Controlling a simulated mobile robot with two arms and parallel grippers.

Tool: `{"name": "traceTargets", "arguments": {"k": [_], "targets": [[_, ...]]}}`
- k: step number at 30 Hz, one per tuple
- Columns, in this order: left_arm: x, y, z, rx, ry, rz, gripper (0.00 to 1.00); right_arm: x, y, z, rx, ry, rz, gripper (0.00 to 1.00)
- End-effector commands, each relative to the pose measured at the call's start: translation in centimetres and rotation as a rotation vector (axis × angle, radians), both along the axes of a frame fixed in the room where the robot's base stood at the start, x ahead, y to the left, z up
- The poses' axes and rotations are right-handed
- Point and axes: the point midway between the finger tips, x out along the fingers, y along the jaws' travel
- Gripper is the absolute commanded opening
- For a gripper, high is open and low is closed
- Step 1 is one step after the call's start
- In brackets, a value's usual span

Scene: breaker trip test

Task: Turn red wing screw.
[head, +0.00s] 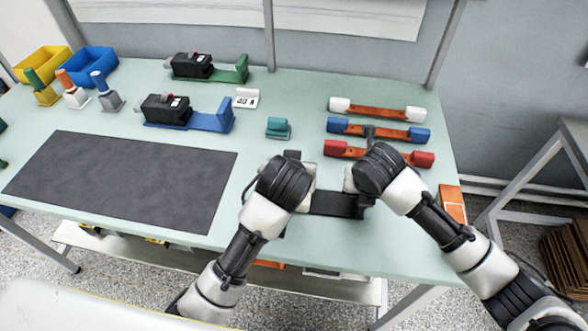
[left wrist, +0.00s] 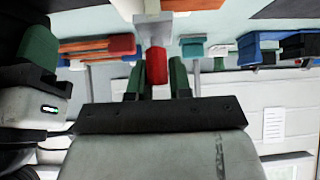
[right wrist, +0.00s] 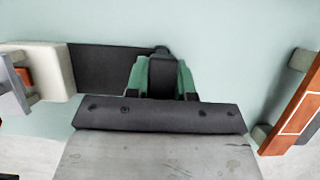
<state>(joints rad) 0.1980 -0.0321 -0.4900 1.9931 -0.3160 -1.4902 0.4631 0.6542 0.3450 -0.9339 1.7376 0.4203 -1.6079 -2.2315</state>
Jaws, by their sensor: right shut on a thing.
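The red wing screw (left wrist: 157,66) shows in the left wrist view, on a grey bracket (left wrist: 153,30). My left gripper (left wrist: 157,84) has its green fingers on either side of the screw, with narrow gaps visible. In the head view my left gripper (head: 296,172) is at the left end of a black bar (head: 332,204), and its arm hides the screw. My right gripper (right wrist: 162,76) is shut on the black end of the bar (right wrist: 100,68). A pale block (right wrist: 42,70) is at the bar's other end in the right wrist view.
Orange bars with white (head: 378,113), blue (head: 378,132) and red (head: 425,159) ends lie behind my right gripper. A teal block (head: 278,128) and a breaker on a blue base (head: 205,121) stand further left. A dark mat (head: 120,180) lies bare at left.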

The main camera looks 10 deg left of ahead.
Motion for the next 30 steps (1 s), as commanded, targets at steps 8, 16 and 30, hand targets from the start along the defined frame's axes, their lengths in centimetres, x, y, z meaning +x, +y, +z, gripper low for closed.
{"name": "traceTargets", "arguments": {"k": [8, 16, 30], "targets": [[0.0, 0.0, 0.0, 0.001, 0.000, -0.001, 0.43, 0.0, 0.0, 0.1, 0.001, -0.001, -0.001, 0.00], [-0.6, -0.1, 0.7, -0.001, -0.001, -0.001, 0.43, 0.0, 0.0, 0.1, 0.001, -0.001, 0.000, 0.00], [-7.0, -0.4, 7.1, -0.003, -0.002, -0.003, 0.43, 0.0, 0.0, 0.1, 0.001, -0.001, 0.000, 0.00]]}}
